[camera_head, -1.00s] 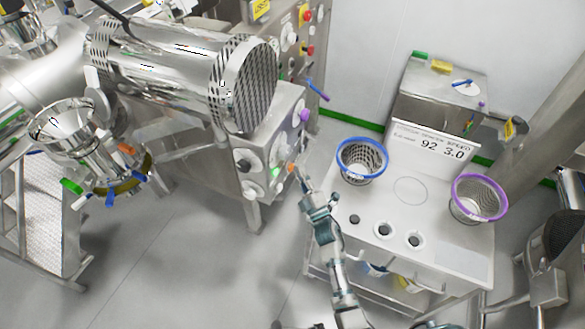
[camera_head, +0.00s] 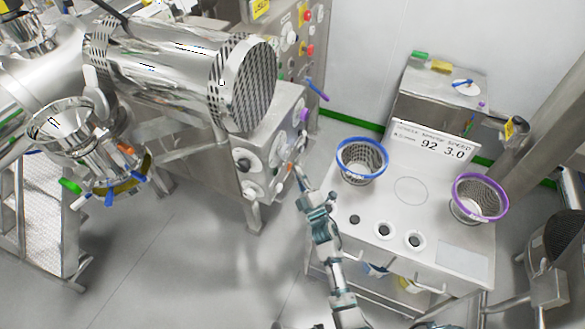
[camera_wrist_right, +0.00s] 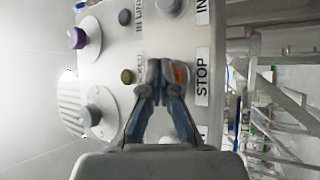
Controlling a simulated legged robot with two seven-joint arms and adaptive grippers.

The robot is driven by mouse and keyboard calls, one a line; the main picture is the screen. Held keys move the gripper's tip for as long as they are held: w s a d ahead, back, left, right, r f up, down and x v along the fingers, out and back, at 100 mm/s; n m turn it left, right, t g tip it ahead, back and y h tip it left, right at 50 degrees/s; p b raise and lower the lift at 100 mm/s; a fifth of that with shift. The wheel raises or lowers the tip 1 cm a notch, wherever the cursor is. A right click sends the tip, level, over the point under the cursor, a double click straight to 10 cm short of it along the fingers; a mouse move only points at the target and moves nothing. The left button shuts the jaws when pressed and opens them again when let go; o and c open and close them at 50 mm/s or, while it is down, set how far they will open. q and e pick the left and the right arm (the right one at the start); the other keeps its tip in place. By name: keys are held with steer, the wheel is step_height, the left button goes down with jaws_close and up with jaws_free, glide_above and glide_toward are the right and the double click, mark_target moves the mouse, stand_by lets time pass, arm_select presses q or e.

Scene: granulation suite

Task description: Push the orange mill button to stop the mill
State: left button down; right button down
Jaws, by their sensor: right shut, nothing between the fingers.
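The orange mill button (camera_head: 290,167) is on the lower front of the steel mill panel, just left of my right gripper (camera_head: 300,172). In the right wrist view, the orange button (camera_wrist_right: 181,74) shows beside the STOP label (camera_wrist_right: 202,76), partly hidden by a fingertip. My right gripper (camera_wrist_right: 163,84) is shut and empty, its tips in front of the panel at the button. I cannot tell whether they touch it. A dark olive button (camera_wrist_right: 127,76) sits left of the fingertips. My left gripper is not in view.
Grey knobs (camera_wrist_right: 100,115) and a purple knob (camera_wrist_right: 77,38) stand out from the panel. The perforated steel drum (camera_head: 180,75) is above and left. A table (camera_head: 400,265) with a blue-rimmed basket (camera_head: 362,160) and a purple-rimmed basket (camera_head: 480,198) stands right of my arm.

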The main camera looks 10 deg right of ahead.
steer(key=shift+s+d+p, duration=0.3)
steer(key=shift+s+d, duration=0.2)
steer(key=shift+d, duration=0.2)
steer(key=s+d, duration=0.1)
steer(key=d, duration=0.1)
steer(key=s+d+p, duration=0.1)
steer(key=s+d, duration=0.1)
steer(key=shift+d, duration=0.1)
stand_by(0.5)
steer(key=shift+w, duration=0.1)
stand_by(0.5)
